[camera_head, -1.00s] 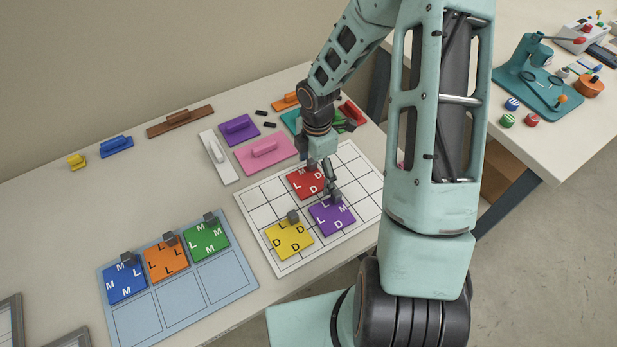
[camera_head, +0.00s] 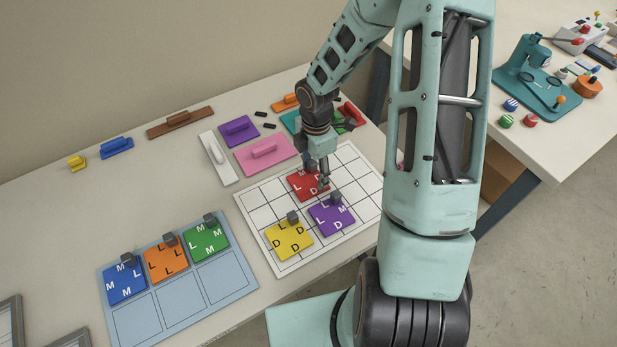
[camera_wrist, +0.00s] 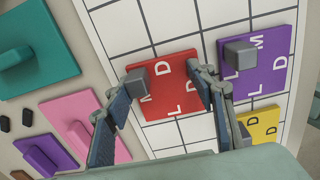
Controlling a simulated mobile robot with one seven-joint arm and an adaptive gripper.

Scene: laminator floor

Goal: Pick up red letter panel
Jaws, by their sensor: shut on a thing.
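The red letter panel (camera_head: 300,184) with white letters lies on the white grid board (camera_head: 258,208), at its upper middle. In the wrist view the red panel (camera_wrist: 165,98) sits between my two fingers, with a grey knob at its upper left. My gripper (camera_head: 323,184) points down and is shut on the red panel, its fingers at opposite sides (camera_wrist: 167,78). Part of the panel's right side is hidden by the gripper in the head view. I see no clear gap under the panel.
The purple panel (camera_head: 328,222) is close beside the red one, with the yellow panel (camera_head: 288,243) nearer. A blue tray (camera_head: 182,304) at left holds blue, orange and green panels. Pink (camera_head: 272,158) and purple handled blocks lie behind the board.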

